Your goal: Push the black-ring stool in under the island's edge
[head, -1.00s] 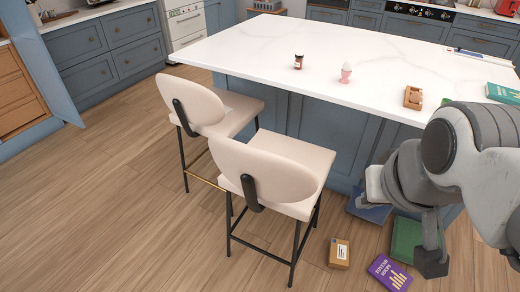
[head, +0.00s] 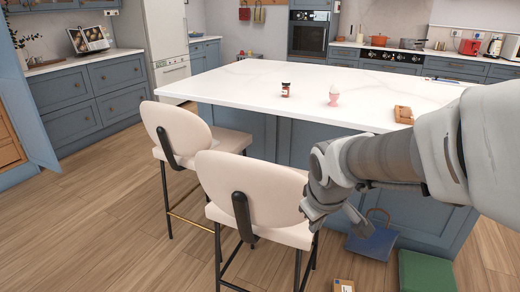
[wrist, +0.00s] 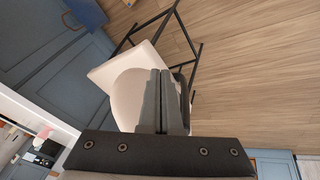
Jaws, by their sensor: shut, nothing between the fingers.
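The black-ring stool (head: 245,188) is the nearer of two cream stools, with black legs and a dark footrest in the head view. It stands at the island's long side, its rounded back toward me. How far its seat reaches under the edge of the island (head: 300,112) is partly hidden by the back. My gripper (head: 312,213) is beside the right side of the stool's back. In the wrist view my gripper (wrist: 163,73) is shut and empty, its fingers overlapping the stool's back (wrist: 126,98). I cannot tell whether they touch it.
The other cream stool (head: 178,130), with a brass footrest, stands close on the left. A blue bag-like thing (head: 374,242), a green box (head: 427,272) and a small orange-brown box (head: 343,286) are on the floor at right. The floor at left is clear.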

